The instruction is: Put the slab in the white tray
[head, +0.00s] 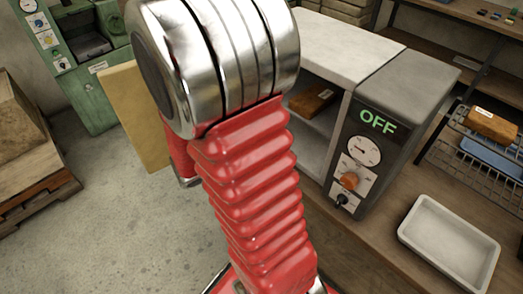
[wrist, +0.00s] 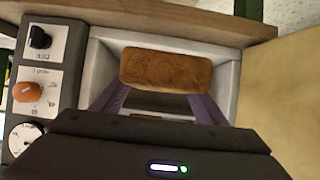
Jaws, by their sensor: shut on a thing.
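My gripper (wrist: 160,100) is shut on a brown, rough-faced slab (wrist: 166,70), with a purple finger at each side of it. In the wrist view, which is upside down, the slab is in front of or just inside the open chamber of the grey machine; I cannot tell how deep. In the head view my red arm and silver joint hide the gripper and the held slab. The white tray (head: 406,232) stands empty on the bench at the lower right, apart from my gripper.
A brown slab-like piece (head: 312,100) lies in the machine's chamber, beside a control panel (head: 360,150) reading OFF. A tan door (head: 135,115) stands open at its left. A wire rack (head: 450,158) at the right holds a labelled brown piece (head: 491,124) and a blue one.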

